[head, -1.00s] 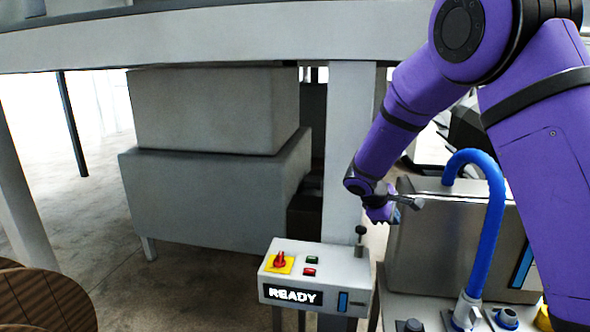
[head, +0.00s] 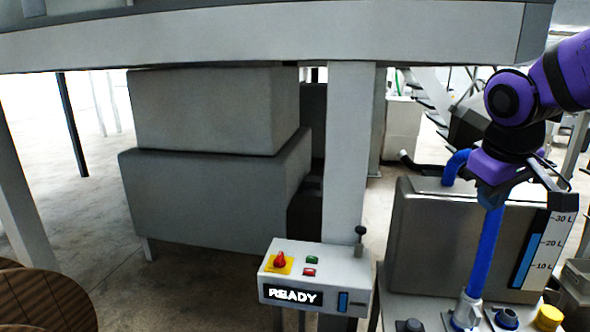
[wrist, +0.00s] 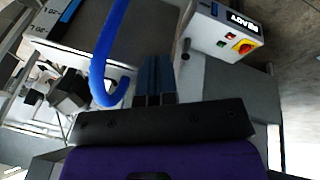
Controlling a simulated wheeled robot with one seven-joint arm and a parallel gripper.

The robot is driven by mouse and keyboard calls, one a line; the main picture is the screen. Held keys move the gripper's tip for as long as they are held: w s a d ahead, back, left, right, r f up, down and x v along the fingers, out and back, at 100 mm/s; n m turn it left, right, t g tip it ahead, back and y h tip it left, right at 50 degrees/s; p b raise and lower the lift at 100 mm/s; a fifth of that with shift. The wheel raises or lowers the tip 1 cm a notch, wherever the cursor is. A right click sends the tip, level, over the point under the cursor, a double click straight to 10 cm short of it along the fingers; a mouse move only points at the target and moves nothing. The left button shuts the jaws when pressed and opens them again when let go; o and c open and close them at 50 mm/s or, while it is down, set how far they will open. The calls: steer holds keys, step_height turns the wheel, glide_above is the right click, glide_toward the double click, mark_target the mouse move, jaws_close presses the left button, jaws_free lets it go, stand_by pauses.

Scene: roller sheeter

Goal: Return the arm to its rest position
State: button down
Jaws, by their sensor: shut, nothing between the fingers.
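My purple arm is at the right of the head view, with my gripper (head: 490,196) pointing down in front of the blue hose and the tank. In the wrist view my gripper (wrist: 154,78) shows two dark fingers close together, shut with nothing between them. The curved blue hose (wrist: 100,62) is beside the fingers there. I cannot tell whether the gripper touches the hose.
A control box (head: 315,275) reading READY, with a red knob, stands at the lower middle. A grey tank (head: 430,240) with a level scale (head: 549,245) is at the right. A grey machine frame (head: 350,150) and wooden round tops (head: 45,300) are at the left and middle.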

steer(key=s+a+r+m+t+y, duration=0.1)
steer(key=s+m+y, duration=0.1)
steer(key=s, duration=1.1)
steer(key=shift+s+a+m+t, duration=0.3)
steer(key=shift+s+m+t, duration=0.1)
steer(key=shift+m, duration=0.2)
steer(key=shift+r, duration=0.1)
